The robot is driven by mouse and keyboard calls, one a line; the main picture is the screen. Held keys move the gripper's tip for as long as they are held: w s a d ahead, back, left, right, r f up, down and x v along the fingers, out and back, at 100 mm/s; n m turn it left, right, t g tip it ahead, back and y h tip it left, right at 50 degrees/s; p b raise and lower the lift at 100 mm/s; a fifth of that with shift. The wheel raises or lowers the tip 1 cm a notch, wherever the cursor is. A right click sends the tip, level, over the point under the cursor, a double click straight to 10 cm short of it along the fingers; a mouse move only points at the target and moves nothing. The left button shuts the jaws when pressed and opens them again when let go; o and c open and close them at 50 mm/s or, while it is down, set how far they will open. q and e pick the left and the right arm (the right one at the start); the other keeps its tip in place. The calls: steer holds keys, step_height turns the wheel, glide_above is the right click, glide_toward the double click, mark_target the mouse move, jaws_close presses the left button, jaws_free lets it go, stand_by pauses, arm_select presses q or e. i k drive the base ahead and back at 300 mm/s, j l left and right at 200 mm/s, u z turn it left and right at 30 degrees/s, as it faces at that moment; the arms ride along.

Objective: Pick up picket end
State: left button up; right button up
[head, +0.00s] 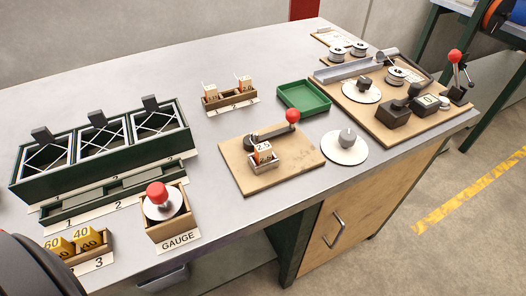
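I cannot tell for certain which thing is the picket end. A dark green rack (60,190) at the left has several bays with white crossed-wire panels and black blocks on top. A green slotted strip (115,193) lies in front of it. A wooden board (240,170) in the middle carries a lever with a red knob (292,115) and a small holder with an orange-and-white block (264,152). Neither of my grippers shows in the head view.
A box marked GAUGE (172,232) holds a red-knobbed disc. Yellow numbered blocks (88,238) sit at front left. A green tray (304,97), a small wooden block holder (230,98) and a knobbed disc (345,147) stand mid-table. A tool board (365,118) fills the right.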

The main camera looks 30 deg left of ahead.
mark_target(263, 151)
steer(key=l+u, duration=0.15)
steer(key=u, duration=0.2)
steer(key=l+u, duration=0.15)
steer(key=u, duration=0.2)
steer(key=l+u, duration=0.15)
steer(key=u, duration=0.2)
